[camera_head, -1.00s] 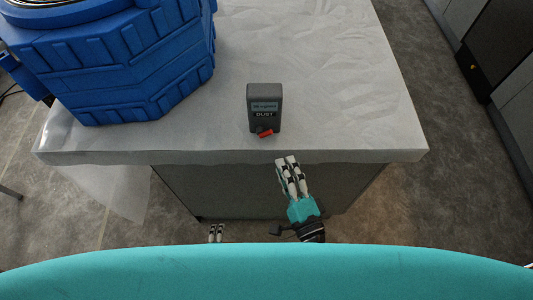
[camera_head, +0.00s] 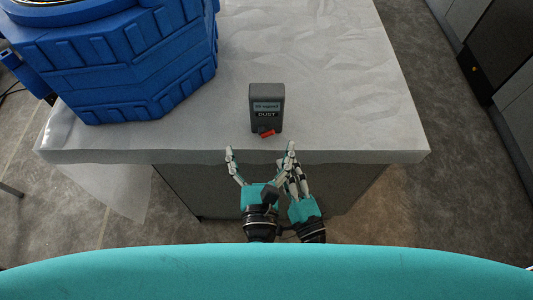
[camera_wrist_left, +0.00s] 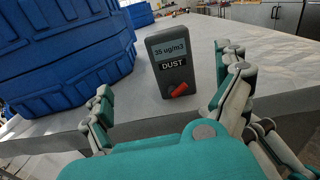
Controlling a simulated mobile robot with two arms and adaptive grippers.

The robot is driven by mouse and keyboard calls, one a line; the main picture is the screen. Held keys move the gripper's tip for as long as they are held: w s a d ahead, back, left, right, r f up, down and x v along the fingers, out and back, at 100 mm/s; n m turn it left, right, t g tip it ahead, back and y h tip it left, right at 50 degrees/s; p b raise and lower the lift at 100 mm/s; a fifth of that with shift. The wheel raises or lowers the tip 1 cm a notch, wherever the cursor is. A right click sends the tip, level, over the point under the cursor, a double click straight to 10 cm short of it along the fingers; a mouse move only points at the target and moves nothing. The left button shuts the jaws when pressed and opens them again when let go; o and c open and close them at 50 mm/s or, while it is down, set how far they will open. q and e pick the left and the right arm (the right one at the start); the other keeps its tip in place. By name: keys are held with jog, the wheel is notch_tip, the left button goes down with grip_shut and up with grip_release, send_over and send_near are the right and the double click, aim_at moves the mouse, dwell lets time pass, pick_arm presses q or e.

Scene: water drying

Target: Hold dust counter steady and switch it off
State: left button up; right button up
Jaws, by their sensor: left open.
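The dust counter (camera_head: 266,105) is a small dark grey box standing upright near the front edge of the table. It has a display, a DUST label and a red switch (camera_head: 266,133) low on its front, tilted. In the left wrist view the counter (camera_wrist_left: 170,60) reads 35 ug/m3, and its red switch (camera_wrist_left: 179,89) shows clearly. My left gripper (camera_head: 260,150) is open and empty, in front of the counter, its fingers spread on either side and apart from it. My right gripper (camera_head: 293,166) is just right of it, fingers together, partly hidden by a left finger.
A large blue ribbed container (camera_head: 120,60) stands on the table left of the counter. The white-covered table (camera_head: 350,100) is clear to the right and behind the counter. Its front edge lies just before my grippers. Dark cabinets stand at the far right.

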aim_at(267, 100)
pick_arm(q)
jog(key=shift+m, duration=0.3)
jog(key=w, duration=0.5)
jog(key=w+d+r, duration=0.1)
jog(key=w, duration=0.9)
jog(key=shift+w+d+r, duration=0.15)
jog(key=shift+w+d, duration=0.05)
jog(key=shift+w, duration=0.2)
jog(key=c, duration=1.2)
